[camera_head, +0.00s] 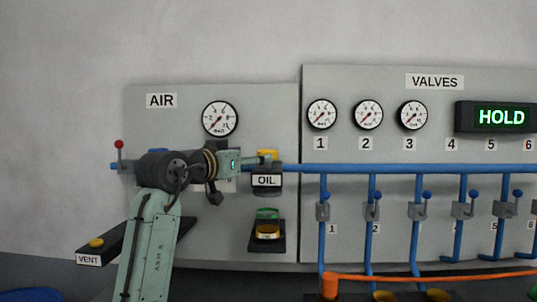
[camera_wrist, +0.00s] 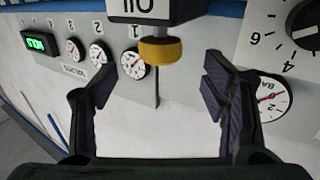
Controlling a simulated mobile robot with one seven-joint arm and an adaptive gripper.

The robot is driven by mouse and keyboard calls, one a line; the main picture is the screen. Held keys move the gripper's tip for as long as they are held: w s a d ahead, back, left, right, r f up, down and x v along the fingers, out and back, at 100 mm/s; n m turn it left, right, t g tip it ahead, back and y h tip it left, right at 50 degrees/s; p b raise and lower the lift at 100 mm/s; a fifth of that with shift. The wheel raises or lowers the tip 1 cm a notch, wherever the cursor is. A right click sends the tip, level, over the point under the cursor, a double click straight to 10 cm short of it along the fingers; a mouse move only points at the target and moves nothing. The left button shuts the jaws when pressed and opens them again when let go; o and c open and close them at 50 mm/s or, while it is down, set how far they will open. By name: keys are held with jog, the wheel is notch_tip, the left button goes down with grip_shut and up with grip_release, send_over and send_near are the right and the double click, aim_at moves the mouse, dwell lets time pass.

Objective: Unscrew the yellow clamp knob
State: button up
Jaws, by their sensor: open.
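A yellow knob (camera_head: 267,154) sits just above the OIL label (camera_head: 266,181) on the grey panel. It also shows in the wrist view (camera_wrist: 160,50), where the picture is upside down and the knob lies below the label. My gripper (camera_head: 262,159) is at the knob's left in the head view. In the wrist view my gripper (camera_wrist: 158,82) is open and empty, with one dark finger on each side of the knob's line. The knob lies ahead of the fingertips, and no contact shows. A thin dark line runs from the knob between the fingers; I cannot tell what it is.
A blue pipe (camera_head: 400,169) runs across the panel beside the knob. A green and yellow fitting (camera_head: 267,214) is below the label. Another yellow knob (camera_head: 96,243) is on the VENT box. Gauges, including the AIR gauge (camera_head: 220,118), and blue-handled valves stand nearby.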

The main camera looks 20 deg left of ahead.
jog(key=p+x, duration=0.2)
jog(key=x, duration=0.6)
jog(key=shift+w+p, duration=0.3)
jog(key=shift+w, duration=0.1)
jog(key=shift+c, duration=0.5)
jog(key=c, duration=1.1)
